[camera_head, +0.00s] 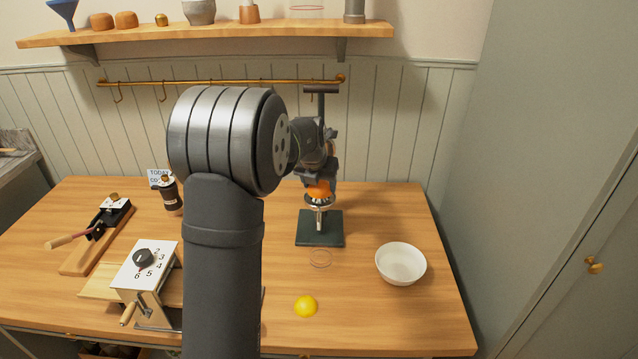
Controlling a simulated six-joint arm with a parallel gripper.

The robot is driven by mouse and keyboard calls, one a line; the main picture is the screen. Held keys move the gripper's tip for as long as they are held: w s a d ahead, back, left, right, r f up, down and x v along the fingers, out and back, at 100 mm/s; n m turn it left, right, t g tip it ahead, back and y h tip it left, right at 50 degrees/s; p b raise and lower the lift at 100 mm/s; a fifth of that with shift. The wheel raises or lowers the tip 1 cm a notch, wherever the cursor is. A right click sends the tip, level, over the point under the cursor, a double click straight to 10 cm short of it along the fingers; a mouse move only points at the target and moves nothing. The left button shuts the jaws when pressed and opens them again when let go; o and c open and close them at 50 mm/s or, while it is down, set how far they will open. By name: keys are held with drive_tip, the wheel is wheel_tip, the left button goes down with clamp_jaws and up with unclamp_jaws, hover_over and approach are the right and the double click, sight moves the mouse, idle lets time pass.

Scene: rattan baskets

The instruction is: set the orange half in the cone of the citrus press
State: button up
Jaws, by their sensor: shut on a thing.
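The citrus press stands at the back right of the table on its dark green base (330,238). Its cone holder (319,202) shows as a pale ring above the base. My gripper (319,178) is shut on the orange half (318,190), just above the cone holder. I cannot tell whether the orange half touches the cone. My gripper and arm hide the upper middle of the press. The press's T-shaped handle (321,90) shows above my gripper.
A white bowl (401,264) stands right of the press. A slicer with a numbered dial (146,266), a black device on a board (103,226) and a dark grinder (168,194) are at left.

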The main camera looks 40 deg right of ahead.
drive_tip(key=shift+f, duration=1.25)
drive_tip(key=o, duration=1.1)
drive_tip(key=v, duration=1.7)
drive_tip(key=shift+w+r, duration=0.1)
drive_tip(key=shift+r, duration=0.15)
drive_tip(key=shift+f, duration=0.1)
drive_tip(key=x, duration=1.7)
drive_tip(key=shift+f, duration=0.1)
